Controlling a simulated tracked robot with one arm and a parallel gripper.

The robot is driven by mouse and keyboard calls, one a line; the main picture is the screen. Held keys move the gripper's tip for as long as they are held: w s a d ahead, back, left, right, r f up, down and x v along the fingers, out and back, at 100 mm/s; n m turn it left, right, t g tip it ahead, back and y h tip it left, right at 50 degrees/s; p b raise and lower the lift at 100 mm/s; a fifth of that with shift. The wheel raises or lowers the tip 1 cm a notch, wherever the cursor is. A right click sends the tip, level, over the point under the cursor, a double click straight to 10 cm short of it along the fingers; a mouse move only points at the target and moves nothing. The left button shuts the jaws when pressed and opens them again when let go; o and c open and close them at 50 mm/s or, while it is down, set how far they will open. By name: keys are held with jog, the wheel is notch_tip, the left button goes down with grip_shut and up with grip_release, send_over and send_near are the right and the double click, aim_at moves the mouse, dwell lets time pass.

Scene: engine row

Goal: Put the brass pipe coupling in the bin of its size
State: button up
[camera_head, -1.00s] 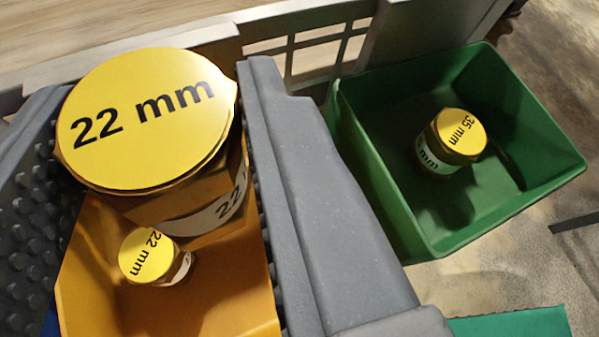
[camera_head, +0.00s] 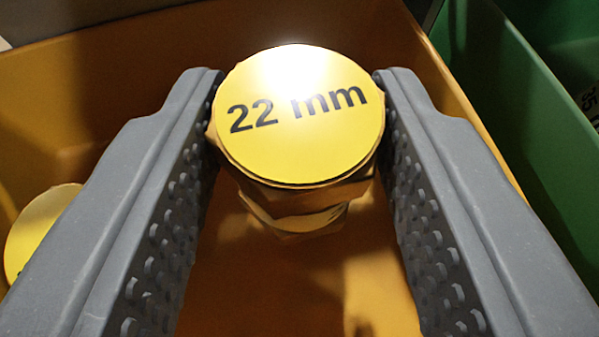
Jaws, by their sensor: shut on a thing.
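The brass pipe coupling (camera_head: 300,125) has a yellow top marked "22 mm" and sits between the two grey studded fingers. My gripper (camera_head: 298,85) is shut on it, with a finger against each side. The coupling is over the inside of the orange bin (camera_head: 105,65), within its walls as seen from above. Its lower end is partly hidden, and I cannot tell whether it touches the bin floor.
Another yellow-topped piece (camera_head: 38,228) lies in the orange bin at the left, partly hidden by the left finger. The green bin (camera_head: 515,110) stands close at the right. A dark marked piece shows in it at the picture's edge.

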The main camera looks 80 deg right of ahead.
jog(key=shift+f+p, duration=0.4)
jog(key=shift+f, duration=0.15)
jog(key=o, duration=1.1)
jog(key=shift+r+b, duration=0.45)
jog(key=shift+r, duration=0.05)
jog(key=p+v, duration=0.3)
jog(key=v, duration=0.9)
jog(key=shift+s+r+p, duration=0.1)
jog(key=shift+p, duration=0.2)
